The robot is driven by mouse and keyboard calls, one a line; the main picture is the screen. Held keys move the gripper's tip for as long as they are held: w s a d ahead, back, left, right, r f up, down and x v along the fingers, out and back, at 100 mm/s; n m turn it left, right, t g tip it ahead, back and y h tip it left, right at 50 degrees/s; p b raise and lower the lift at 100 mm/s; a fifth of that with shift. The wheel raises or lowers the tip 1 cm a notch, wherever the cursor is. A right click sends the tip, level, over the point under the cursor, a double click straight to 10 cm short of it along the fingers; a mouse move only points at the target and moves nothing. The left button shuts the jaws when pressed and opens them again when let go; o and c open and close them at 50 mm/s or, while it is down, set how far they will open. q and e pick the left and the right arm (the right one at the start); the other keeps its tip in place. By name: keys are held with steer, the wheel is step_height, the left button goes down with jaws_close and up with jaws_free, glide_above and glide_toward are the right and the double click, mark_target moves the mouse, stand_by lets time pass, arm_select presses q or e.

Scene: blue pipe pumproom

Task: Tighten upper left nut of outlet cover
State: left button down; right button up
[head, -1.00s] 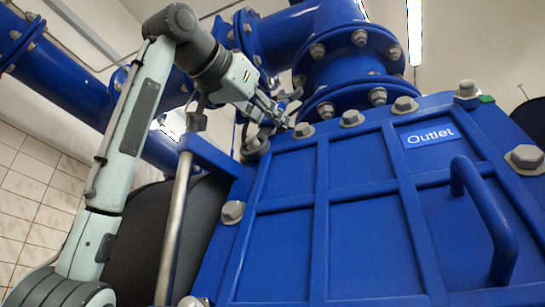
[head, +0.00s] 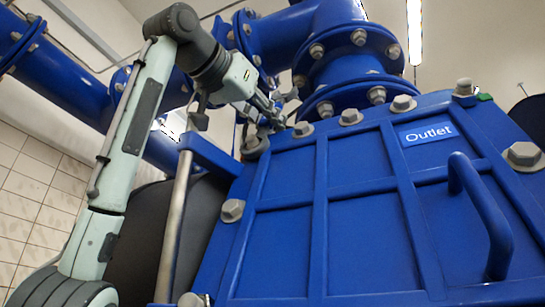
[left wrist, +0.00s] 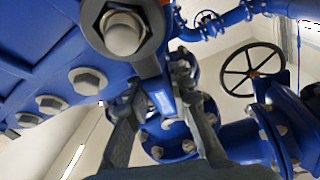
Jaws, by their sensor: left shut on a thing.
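The blue outlet cover (head: 350,215) carries a white "Outlet" label. Its upper left nut (head: 255,146) is grey and partly hidden behind my left gripper (head: 275,113) in the head view. In the left wrist view this nut (left wrist: 123,36) is large at the top, with the grey ring of a wrench (left wrist: 92,14) around it in the picture. I cannot tell how deep the ring sits. The wrench's handle runs from the ring toward my left gripper (left wrist: 158,82), whose fingers are shut on it. My right gripper is in neither view.
More grey nuts line the cover's top edge, such as one nut (head: 350,117), and its left edge (head: 232,210). A blue flanged pipe (head: 345,65) rises close behind the gripper. A blue handle (head: 480,215) sticks out at the right. A black handwheel (left wrist: 253,69) shows in the wrist view.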

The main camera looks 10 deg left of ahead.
arm_select(q)
steer(key=shift+a+r, duration=0.1)
steer(key=shift+a, duration=0.1)
steer(key=shift+s+r, duration=0.1)
steer(key=shift+s, duration=0.15)
stand_by(0.4)
steer(key=shift+s+a+r, duration=0.2)
steer(key=shift+s+r, duration=0.05)
steer(key=shift+s, duration=0.25)
steer(key=shift+s+a+r, duration=0.2)
steer(key=shift+s, duration=0.3)
steer(key=shift+s+r+p, duration=0.25)
steer(key=shift+s+p, duration=0.05)
steer(key=shift+s, duration=0.45)
